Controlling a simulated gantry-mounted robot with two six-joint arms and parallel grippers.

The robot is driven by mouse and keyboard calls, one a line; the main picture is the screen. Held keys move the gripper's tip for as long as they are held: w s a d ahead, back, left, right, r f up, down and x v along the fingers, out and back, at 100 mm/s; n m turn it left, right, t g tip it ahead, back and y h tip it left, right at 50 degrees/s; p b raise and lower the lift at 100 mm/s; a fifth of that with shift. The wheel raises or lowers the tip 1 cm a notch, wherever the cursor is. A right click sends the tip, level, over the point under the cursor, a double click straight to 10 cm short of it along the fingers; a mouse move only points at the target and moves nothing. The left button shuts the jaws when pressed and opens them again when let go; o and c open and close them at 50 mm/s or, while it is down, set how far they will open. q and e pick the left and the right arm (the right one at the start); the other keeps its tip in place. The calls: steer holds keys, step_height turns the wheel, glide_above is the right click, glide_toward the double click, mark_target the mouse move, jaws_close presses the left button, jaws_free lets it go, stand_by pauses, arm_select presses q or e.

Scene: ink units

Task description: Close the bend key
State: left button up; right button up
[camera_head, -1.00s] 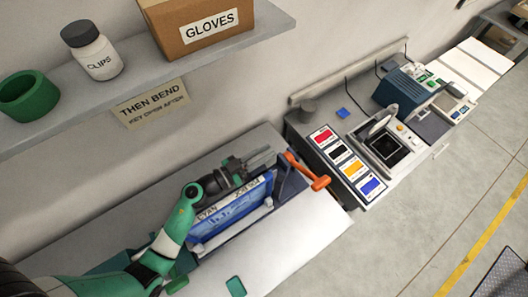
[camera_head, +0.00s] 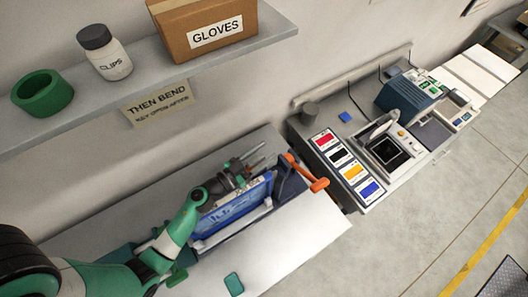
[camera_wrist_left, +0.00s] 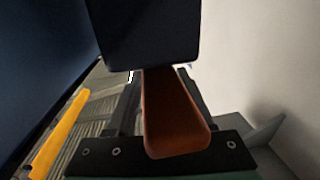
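An orange lever (camera_head: 306,172) with a short cross handle sticks out at the right end of the holder with the blue plate (camera_head: 232,212), and looks to be the bend key. My left gripper (camera_head: 264,153) is over the back of this plate, left of the lever, with its fingers spread apart. In the left wrist view an orange-brown bar (camera_wrist_left: 174,115) shows between the finger bases, below a dark block (camera_wrist_left: 143,32). I cannot tell what it belongs to or whether it is touched. My right gripper is not in view.
A shelf above carries a green ring (camera_head: 42,94), a CLIPS jar (camera_head: 104,54) and a GLOVES box (camera_head: 205,27). A paper sign (camera_head: 156,103) hangs below it. Right of the lever stands a bench with colour cards (camera_head: 341,158) and an open-lidded device (camera_head: 388,148). A green pad (camera_head: 234,284) lies in front.

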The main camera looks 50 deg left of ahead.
mark_target(248, 165)
arm_select(q)
steer(key=s, duration=0.7)
steer(key=shift+s, duration=0.25)
steer(key=shift+r, duration=0.1)
steer(key=w+a+r+n+t+y, duration=0.2)
steer(key=w+r+y, duration=0.1)
steer(key=r, duration=0.9)
steer(key=w+a+r+n+t+y+p, duration=0.1)
steer(key=w+r+n+t+y, duration=0.15)
steer(key=r, duration=1.05)
steer(key=w+a+r+n+t+y, duration=0.1)
steer(key=w+a+r+t+y, duration=0.2)
steer(key=r, duration=0.9)
steer(key=s+d+r+m+t+h, duration=0.1)
steer(key=s+d+r+m+h, duration=0.1)
steer(key=d+r+h, duration=0.3)
steer(key=s+d+r+m+t+h, duration=0.1)
steer(key=d+r+m+h, duration=0.3)
steer(key=d+r, duration=0.7)
step_height(248, 165, up, 6)
steer(key=shift+s+d+f+h+p, duration=0.1)
steer(key=shift+s+d+h+p, duration=0.25)
steer(key=shift+h, duration=0.6)
